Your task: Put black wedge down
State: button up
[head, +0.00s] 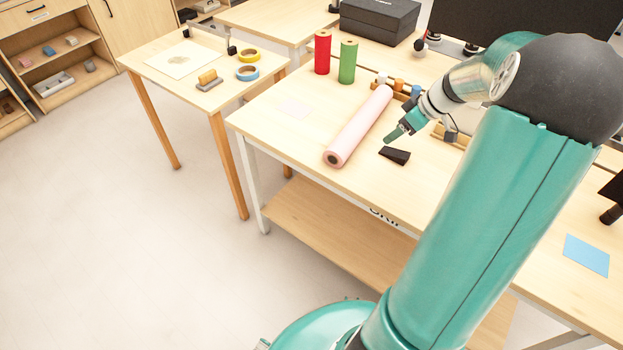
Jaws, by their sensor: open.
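The black wedge (396,156) lies on the wooden table (290,135), just right of the near end of a pink roll. My gripper (392,136) is above and close to the wedge, with its teal fingers pointing down to the left. The gripper is open. The wedge shows below the fingers and looks apart from them. The arm hides part of the table to the right of the wedge.
The pink roll (358,128) lies left of the wedge. A red cylinder (322,52) and a green cylinder (347,62) stand behind it. A black box (380,20) is at the back. A blue sheet (586,255) lies at right. The table's front left is clear.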

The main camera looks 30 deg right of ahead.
jog(key=a+r+g+h, duration=0.1)
jog(key=a+r, duration=0.2)
jog(key=a, duration=0.4)
jog(key=a+r+h, duration=0.1)
jog(key=a+r, duration=0.3)
jog(key=a, duration=0.3)
jog(key=s+a+r+m, duration=0.2)
jog(key=s+a+r, duration=0.1)
jog(key=s+a, duration=0.5)
jog(key=s+a+r+m+t+h, duration=0.1)
jog(key=s+a+r+m, duration=0.1)
jog(key=s+a, duration=0.6)
jog(key=a+r, duration=0.1)
jog(key=a, duration=0.2)
jog(key=shift+a+r+m+t, duration=0.15)
jog(key=shift+a+m+t, duration=0.15)
jog(key=shift+m, duration=0.1)
jog(key=c, duration=0.5)
jog(key=shift+a, duration=0.15)
